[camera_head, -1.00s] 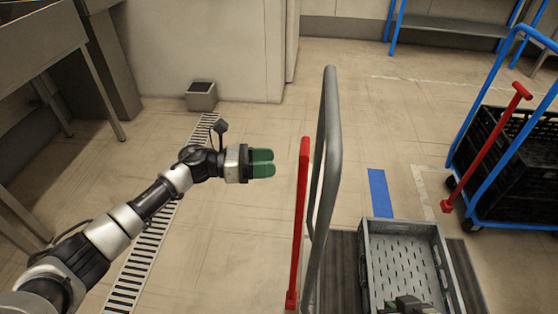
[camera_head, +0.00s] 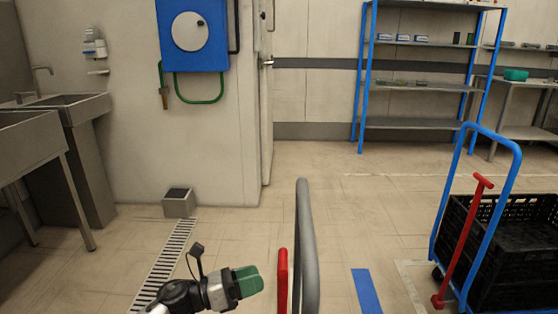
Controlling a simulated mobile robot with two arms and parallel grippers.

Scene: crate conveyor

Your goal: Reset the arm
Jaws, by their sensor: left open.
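My left gripper (camera_head: 248,281) shows at the bottom of the head view, with green fingers pointing right. It is empty and held above the floor, just left of a red upright bar (camera_head: 283,280) and a grey metal handle (camera_head: 305,245). From this angle its two fingers overlap. Only the end of my left arm shows; the rest is below the frame. My right gripper is not in view.
A blue cart (camera_head: 516,160) with a black crate (camera_head: 520,250) stands at the right. A blue-framed shelf (camera_head: 415,85) is at the back, a sink (camera_head: 75,108) at the left. A small grey box (camera_head: 179,202) sits by the wall.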

